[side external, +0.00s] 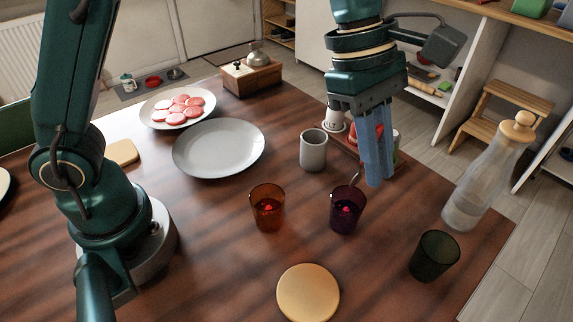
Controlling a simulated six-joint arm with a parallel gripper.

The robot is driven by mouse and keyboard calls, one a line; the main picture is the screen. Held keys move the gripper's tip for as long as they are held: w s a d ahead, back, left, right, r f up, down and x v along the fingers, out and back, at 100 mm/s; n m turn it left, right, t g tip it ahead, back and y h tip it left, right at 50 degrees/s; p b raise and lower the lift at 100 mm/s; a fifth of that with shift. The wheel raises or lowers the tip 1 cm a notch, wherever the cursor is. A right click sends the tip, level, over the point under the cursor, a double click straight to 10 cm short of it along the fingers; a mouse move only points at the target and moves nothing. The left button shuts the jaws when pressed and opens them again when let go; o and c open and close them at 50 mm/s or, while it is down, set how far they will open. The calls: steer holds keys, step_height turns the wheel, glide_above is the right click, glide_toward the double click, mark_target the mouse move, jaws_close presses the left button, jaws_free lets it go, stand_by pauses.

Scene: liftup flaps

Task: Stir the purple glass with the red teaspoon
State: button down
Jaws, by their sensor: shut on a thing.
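The purple glass (345,220) stands upright on the table with something small and red inside it. My gripper (377,182) is above and slightly right of this glass, pointing down, with its blue fingers shut on the red teaspoon. The fingers hide most of the teaspoon. A thin grey piece (356,176) shows between the fingers and the glass rim, seemingly part of the spoon. I cannot tell whether its tip is inside the glass.
An orange glass (267,215) stands left of the purple one, a dark green glass (434,257) and a bottle (480,180) to the right. A grey cup (313,151) is behind. A round tan disc (308,293) lies in front. A grey plate (218,150) is farther left.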

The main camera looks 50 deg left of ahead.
steer(key=shift+w+a+f, duration=0.1)
steer(key=shift+a+f, duration=0.1)
steer(key=shift+f, duration=2.05)
steer(key=shift+w+a+f, duration=0.1)
steer(key=shift+a+f, duration=0.05)
steer(key=shift+f, duration=2.05)
steer(key=shift+s, duration=0.1)
